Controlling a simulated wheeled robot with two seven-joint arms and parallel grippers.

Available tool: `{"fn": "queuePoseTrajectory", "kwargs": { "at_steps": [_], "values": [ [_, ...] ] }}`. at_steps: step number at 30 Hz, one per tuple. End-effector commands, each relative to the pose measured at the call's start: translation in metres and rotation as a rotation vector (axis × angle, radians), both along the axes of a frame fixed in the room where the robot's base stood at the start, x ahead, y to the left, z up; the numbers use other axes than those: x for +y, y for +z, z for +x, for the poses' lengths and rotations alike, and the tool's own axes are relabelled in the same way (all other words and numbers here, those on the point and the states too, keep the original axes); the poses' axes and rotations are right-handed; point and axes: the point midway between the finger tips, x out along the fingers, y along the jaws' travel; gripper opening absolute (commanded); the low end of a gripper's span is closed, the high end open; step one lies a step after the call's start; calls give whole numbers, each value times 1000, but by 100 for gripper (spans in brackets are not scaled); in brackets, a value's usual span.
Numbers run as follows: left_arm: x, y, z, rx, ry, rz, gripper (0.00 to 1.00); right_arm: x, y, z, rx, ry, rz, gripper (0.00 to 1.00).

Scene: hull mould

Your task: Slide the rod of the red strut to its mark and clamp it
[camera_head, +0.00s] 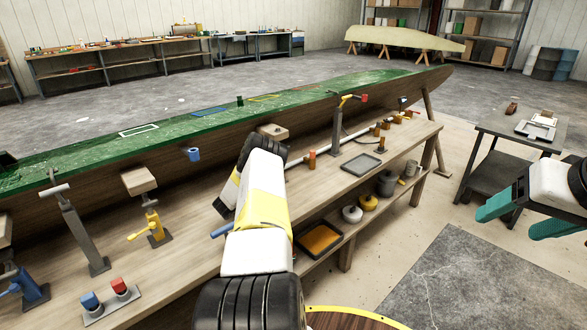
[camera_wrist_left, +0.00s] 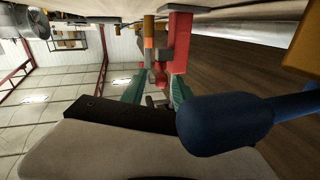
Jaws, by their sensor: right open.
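The red strut shows in the left wrist view as a red upright (camera_wrist_left: 179,42) with a smaller red part (camera_wrist_left: 160,75) beside it. In the head view my left arm hides its body; a wooden pad (camera_head: 272,131) shows beyond the arm, probably its top. My left gripper (camera_wrist_left: 157,86) is hidden in the head view. In the wrist view its teal fingers stand apart on either side of the small red part, with no clear contact. The mark and clamp cannot be made out. My right gripper (camera_head: 522,215) is open and empty at the far right.
A dark blue handle (camera_wrist_left: 225,124) fills the near part of the wrist view, close to my left fingers. The yellow strut (camera_head: 155,228) and blue strut (camera_head: 32,290) stand left on the bench, beside the green-topped hull mould (camera_head: 190,126). A side table (camera_head: 495,126) stands right.

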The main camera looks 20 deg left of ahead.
Motion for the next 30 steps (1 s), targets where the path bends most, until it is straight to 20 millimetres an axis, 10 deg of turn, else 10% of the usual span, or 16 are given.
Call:
{"fn": "queuePoseTrajectory", "kwargs": {
  "at_steps": [12, 30],
  "values": [
    [10, 1, -63, -1, 3, -1, 36, 0, 0, 0, 0, 0, 0, 67],
    [11, 1, -69, -1, 2, 0, 36, 0, 0, 0, 0, 0, 0, 67]
  ]
}}
